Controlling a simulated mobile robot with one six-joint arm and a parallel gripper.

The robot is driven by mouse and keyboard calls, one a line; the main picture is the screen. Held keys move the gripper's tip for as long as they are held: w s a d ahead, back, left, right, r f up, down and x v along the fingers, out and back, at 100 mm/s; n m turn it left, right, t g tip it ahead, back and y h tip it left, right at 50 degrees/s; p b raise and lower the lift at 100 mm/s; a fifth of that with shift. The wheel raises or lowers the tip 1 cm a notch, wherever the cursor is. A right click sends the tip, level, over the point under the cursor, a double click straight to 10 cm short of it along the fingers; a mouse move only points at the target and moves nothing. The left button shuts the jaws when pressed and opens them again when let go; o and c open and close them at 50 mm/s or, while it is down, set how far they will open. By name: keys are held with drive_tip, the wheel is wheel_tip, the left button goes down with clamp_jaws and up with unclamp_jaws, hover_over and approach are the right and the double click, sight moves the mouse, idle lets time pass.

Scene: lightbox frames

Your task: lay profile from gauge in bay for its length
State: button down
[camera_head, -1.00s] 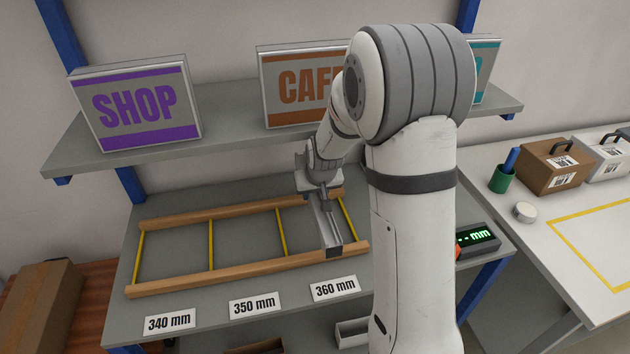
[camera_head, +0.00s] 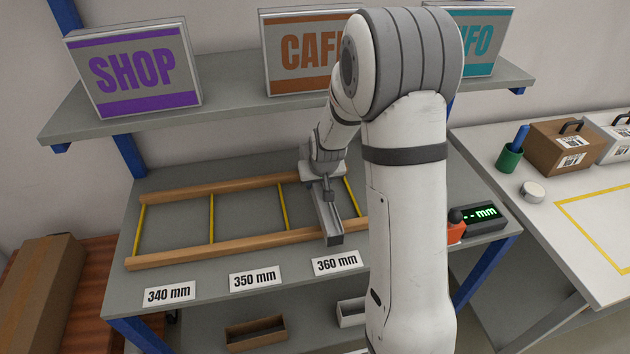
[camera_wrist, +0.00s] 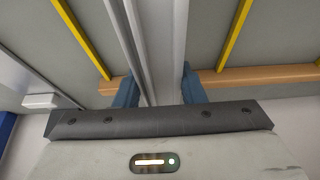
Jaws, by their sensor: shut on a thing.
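My gripper (camera_wrist: 158,92) is shut on a grey metal profile (camera_wrist: 158,40), which runs between its blue fingers. In the head view the profile (camera_head: 328,216) lies lengthwise over the right bay of a wooden rack (camera_head: 190,252), between two yellow dividers (camera_head: 283,206). Its near end overlaps the front rail in the picture, above the "360 mm" label (camera_head: 337,263). I cannot tell whether it touches the rails. The gauge (camera_head: 478,218), with a green display showing dashes and "mm", stands right of the rack. My arm hides part of the rack's right end.
Labels "340 mm" (camera_head: 169,294) and "350 mm" (camera_head: 255,278) mark the other bays, which look empty. A shelf (camera_head: 225,112) with SHOP, CAFE and INFO signs overhangs the back. Bins (camera_head: 256,332) sit below. A white table (camera_head: 570,210) stands at right.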

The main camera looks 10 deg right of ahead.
drive_tip(key=shift+f+b, duration=0.55)
drive_tip(key=shift+b, duration=0.05)
drive_tip(key=c, duration=0.8)
unclamp_jaws()
drive_tip(key=shift+c, duration=0.2)
drive_tip(key=shift+r, duration=0.1)
drive_tip(key=v, duration=0.8)
drive_tip(key=shift+s+b, duration=0.1)
drive_tip(key=shift+b, duration=0.3)
drive_tip(key=s+r+g, duration=0.1)
drive_tip(key=s+r, duration=0.3)
drive_tip(key=s, duration=0.8)
drive_tip(key=s+r, duration=0.5)
drive_tip(key=s, duration=0.8)
drive_tip(key=shift+s+a+g, duration=0.15)
drive_tip(key=shift+a+g, duration=0.25)
